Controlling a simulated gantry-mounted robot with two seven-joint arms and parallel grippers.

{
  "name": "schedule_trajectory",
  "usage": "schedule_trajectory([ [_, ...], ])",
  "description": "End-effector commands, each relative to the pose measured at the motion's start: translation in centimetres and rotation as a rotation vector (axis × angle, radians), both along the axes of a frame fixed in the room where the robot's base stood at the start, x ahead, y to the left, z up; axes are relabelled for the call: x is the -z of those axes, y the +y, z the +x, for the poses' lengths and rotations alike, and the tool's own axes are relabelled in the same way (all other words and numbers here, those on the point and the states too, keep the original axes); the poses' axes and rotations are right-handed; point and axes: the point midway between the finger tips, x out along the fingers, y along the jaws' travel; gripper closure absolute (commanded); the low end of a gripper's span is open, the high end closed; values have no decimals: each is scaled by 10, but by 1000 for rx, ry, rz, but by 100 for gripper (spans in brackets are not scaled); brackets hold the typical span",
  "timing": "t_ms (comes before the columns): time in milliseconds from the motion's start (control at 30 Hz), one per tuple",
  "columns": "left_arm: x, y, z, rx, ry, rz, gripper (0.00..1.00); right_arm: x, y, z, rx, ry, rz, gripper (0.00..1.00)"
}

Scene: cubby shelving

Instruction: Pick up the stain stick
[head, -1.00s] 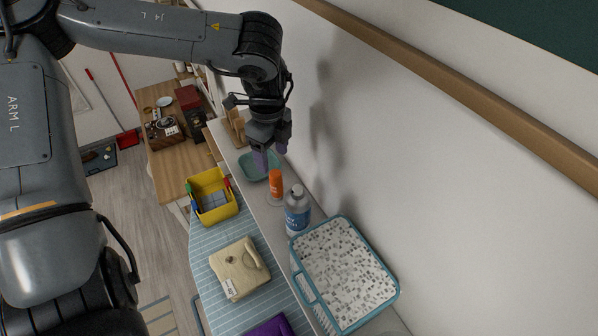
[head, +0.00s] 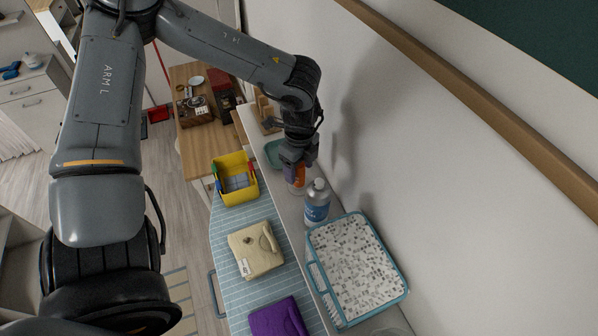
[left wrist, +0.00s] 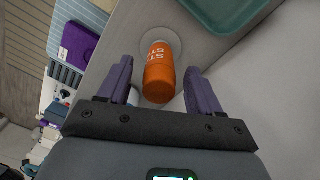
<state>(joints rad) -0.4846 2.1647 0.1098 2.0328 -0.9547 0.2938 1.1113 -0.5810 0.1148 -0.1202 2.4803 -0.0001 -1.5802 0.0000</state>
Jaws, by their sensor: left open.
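The stain stick (left wrist: 159,72) is an orange cylinder with white lettering, standing on a pale round base or disc on the narrow shelf. In the left wrist view it is between the two purple fingers of my left gripper (left wrist: 162,88), with a gap on each side. In the head view my left gripper (head: 295,172) points down at the shelf and covers most of the stain stick (head: 299,181). The left gripper is open and holds nothing. My right gripper is in neither view.
A white-and-blue bottle (head: 317,202) stands close by, with a teal-rimmed speckled tray (head: 404,290) beyond it. A teal dish (head: 273,153) is on the other side. A yellow bin (head: 240,196) and beige folded cloth (head: 255,250) lie on the striped board. A wall rises at the right.

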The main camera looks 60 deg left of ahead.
Motion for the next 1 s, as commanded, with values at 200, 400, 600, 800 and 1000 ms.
schedule_trajectory([
  [200,15,0,0,0,0,0,36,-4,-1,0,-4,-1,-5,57],
  [400,16,0,0,0,-2,1,36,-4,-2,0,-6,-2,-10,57],
  [600,16,0,0,0,-1,0,57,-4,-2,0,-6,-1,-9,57],
  [800,16,0,0,0,-1,0,88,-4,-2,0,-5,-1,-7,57],
  [1000,16,0,0,0,-1,0,97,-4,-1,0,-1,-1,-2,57],
])
